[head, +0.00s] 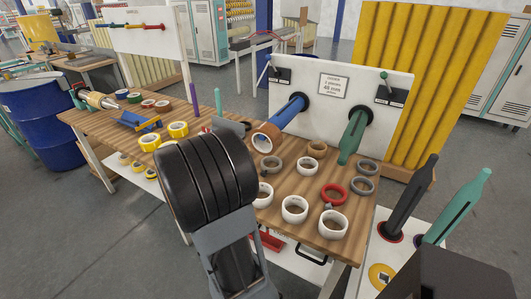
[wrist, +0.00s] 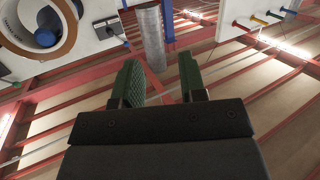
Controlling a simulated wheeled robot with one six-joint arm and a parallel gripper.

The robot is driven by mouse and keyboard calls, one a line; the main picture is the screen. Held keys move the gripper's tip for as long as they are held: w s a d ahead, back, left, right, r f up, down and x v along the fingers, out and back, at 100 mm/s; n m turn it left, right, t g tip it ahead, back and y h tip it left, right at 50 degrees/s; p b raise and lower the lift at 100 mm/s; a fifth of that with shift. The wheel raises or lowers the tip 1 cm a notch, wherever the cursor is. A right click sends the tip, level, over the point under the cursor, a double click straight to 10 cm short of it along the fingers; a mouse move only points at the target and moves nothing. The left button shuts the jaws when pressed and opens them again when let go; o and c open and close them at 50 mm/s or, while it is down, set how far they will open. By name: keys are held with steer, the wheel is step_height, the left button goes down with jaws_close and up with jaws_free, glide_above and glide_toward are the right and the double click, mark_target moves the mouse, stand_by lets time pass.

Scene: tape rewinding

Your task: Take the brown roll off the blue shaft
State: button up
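The brown roll (head: 267,136) sits around the free lower end of the blue shaft (head: 289,113), which sticks out from a white panel. In the wrist view the roll (wrist: 68,42) shows its pale end face at the upper left, with the blue shaft's end (wrist: 46,38) inside its hole. My gripper (wrist: 160,82) is open, with green pads apart and nothing between them. It is apart from the roll, which lies beyond and left of the fingers in the wrist view. In the head view my dark arm hides most of the gripper.
A green shaft (head: 353,136) stands out of the same white panel (head: 310,69), right of the blue one. White, red and grey rolls lie on the wooden table (head: 290,234) below. Yellow rolls (head: 178,129) lie to the left. A purple rod (head: 194,98) stands upright near the back edge.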

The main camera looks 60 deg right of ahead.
mark_target(256, 137)
steer(key=s+d+f+m+g+h, duration=0.1)
steer(key=s+d+g, duration=0.1)
steer(key=d, duration=0.2)
steer(key=s+d+f+m+g+h+b, duration=0.1)
steer(key=s+d+f+g, duration=0.1)
steer(key=d, duration=0.3)
steer(key=s+d+f+m+g+h, duration=0.1)
steer(key=s+d+f+g, duration=0.1)
steer(key=s+d+g, duration=0.1)
steer(key=shift+s+d+f+g+b, duration=0.1)
steer(key=shift+s+d+g+b, duration=0.25)
steer(key=shift+d, duration=0.4)
steer(key=shift+d+f+p, duration=0.1)
steer(key=shift+d+p, duration=0.25)
steer(key=shift+d, duration=2.95)
steer(key=shift+c, duration=0.2)
jaws_close()
